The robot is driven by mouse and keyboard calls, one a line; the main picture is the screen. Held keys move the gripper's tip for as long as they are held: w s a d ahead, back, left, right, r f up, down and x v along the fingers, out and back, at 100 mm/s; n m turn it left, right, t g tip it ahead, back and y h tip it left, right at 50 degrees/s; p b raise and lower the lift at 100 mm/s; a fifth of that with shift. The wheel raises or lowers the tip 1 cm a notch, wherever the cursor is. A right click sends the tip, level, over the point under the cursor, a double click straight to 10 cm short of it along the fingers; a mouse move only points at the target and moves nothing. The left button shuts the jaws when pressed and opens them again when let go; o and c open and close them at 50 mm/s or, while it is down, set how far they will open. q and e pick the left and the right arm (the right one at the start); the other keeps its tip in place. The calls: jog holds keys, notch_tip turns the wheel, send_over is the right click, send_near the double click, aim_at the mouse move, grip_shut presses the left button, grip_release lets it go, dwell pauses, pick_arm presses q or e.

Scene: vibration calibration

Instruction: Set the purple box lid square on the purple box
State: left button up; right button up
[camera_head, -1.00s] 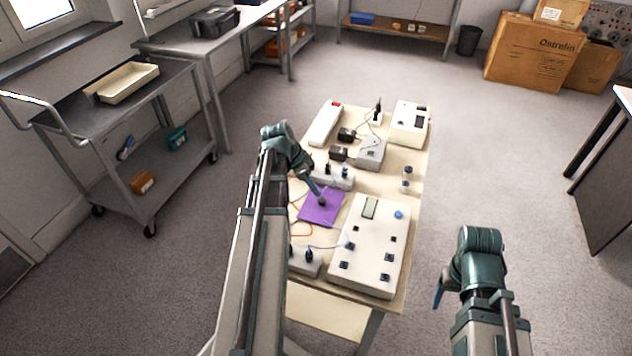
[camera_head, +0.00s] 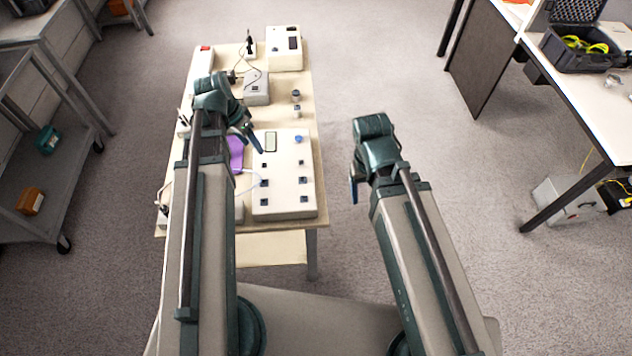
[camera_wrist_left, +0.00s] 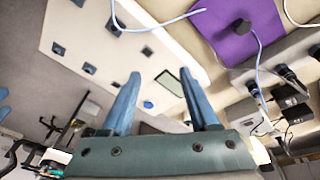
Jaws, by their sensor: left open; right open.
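A flat purple piece with a dark knob (camera_wrist_left: 225,38) lies at the top of the left wrist view, a pale cable across it. In the head view this purple piece (camera_head: 237,150) is partly hidden behind my left arm. It looks like the lid; I cannot tell whether the box is under it or how square it sits. My left gripper (camera_head: 257,142) is open and empty above the white control panel (camera_head: 283,190), right of the purple piece. Its spread fingers show in the left wrist view (camera_wrist_left: 164,90). My right gripper (camera_head: 353,188) is open, right of the table over the floor.
The small table (camera_head: 303,110) holds several boxes and cables, including a grey box (camera_head: 256,88) and a white instrument (camera_head: 284,50). A cart (camera_head: 35,185) stands at left. A workbench (camera_head: 600,105) with an open black case (camera_head: 585,45) is at right. Floor between is clear.

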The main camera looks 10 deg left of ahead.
pick_arm(q)
jog(key=shift+n+g+y, duration=0.4)
jog(key=shift+g+y, duration=0.4)
jog(key=s+d, duration=0.1)
jog(key=d, duration=0.3)
jog(key=s+d, duration=0.2)
jog(key=d, duration=0.3)
jog(key=s+d, duration=0.2)
jog(key=d, duration=0.2)
jog(key=shift+s+d+f, duration=0.25)
jog(key=shift+d, duration=0.05)
jog(key=s+d+n+y, duration=0.1)
jog(key=s+d, duration=0.4)
jog(key=d, duration=0.2)
jog(key=shift+s+d+y, duration=0.2)
jog(key=shift+s+y, duration=0.1)
jog(key=shift+o, duration=0.5)
jog(key=shift+w, duration=0.1)
